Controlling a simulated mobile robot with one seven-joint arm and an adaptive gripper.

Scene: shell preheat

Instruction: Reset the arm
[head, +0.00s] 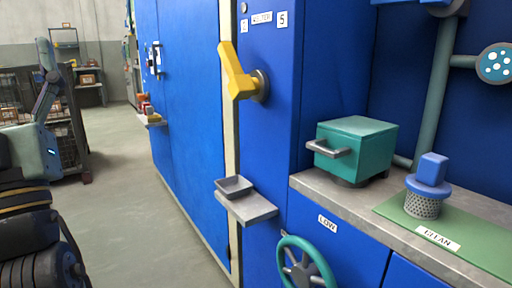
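Parts of my own arm (38,150) show at the left edge of the head view. A pale grey-green link with a small lit blue mark sits above dark, ringed segments. A thin grey-blue part rises from it toward the upper left. The arm stands over the open floor, apart from the blue cabinets. I cannot make out my gripper's fingers anywhere in this view.
A yellow handle (237,75) juts from the blue cabinet. Below it, a grey shelf (250,208) holds a small tray (234,187). A teal box (355,146) and blue-topped strainer (425,190) stand right, above a green handwheel (303,262). The aisle floor (125,200) is clear.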

